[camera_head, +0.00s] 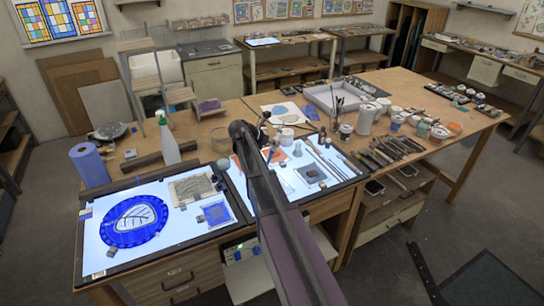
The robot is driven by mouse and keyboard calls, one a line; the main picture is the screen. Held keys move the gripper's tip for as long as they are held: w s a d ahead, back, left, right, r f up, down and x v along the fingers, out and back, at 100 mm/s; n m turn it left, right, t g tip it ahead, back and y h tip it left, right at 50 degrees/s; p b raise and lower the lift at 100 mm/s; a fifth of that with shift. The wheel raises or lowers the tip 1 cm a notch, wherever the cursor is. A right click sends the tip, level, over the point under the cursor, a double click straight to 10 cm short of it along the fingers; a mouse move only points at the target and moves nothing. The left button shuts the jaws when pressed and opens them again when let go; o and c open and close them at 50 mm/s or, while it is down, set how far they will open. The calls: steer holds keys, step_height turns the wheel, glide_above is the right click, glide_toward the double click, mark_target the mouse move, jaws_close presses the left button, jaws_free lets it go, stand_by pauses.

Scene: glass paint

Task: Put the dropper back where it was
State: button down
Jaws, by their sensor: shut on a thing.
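My arm rises from the bottom centre and ends in a dark joint over the worktable. My gripper cannot be made out; the arm hides what lies behind it. I cannot pick out the dropper either. On the left light panel (180,241) lies a round blue glass piece (134,221) with a white leaf shape in its middle. A small blue square piece (217,213) and a beige leaf sheet (191,188) lie to its right. A second light panel (333,193) right of the arm holds a grey square piece (311,174) and several thin tools.
A spray bottle (168,142) and a blue paper roll (89,165) stand upright behind the left panel. Several jars, including a white one (365,119), crowd the right half near a grey tray (335,97). Several brushes and tools (391,149) lie along the front right edge.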

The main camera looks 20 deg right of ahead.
mark_target(277, 138)
steer(key=shift+r+p, duration=1.35)
steer(key=shift+r, duration=0.3)
steer(key=shift+f, duration=0.1)
step_height(277, 138, down, 13)
steer(key=b, duration=1.3)
steer(key=shift+d, duration=0.1)
